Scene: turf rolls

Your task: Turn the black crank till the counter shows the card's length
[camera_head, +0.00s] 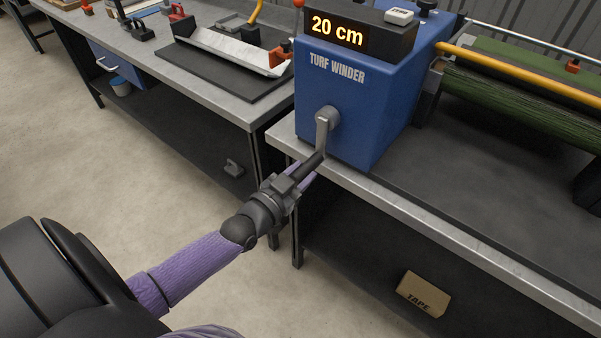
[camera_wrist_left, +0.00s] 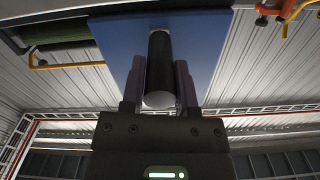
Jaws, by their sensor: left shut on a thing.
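The blue turf winder (camera_head: 345,100) stands on the bench, with its counter (camera_head: 338,31) lit at "20 cm". A grey crank arm (camera_head: 323,128) hangs down from its front face to the black crank handle (camera_head: 309,166). My left gripper (camera_head: 300,174) is shut on that handle, at the low side of the crank. In the left wrist view the black handle (camera_wrist_left: 159,70) lies between the two fingers, with the winder's blue face (camera_wrist_left: 205,45) behind it. No length card can be made out in either view. My right gripper does not show.
A second bench (camera_head: 225,100) at the left holds a black mat and several tools. A tape box (camera_head: 424,293) lies on the lower shelf.

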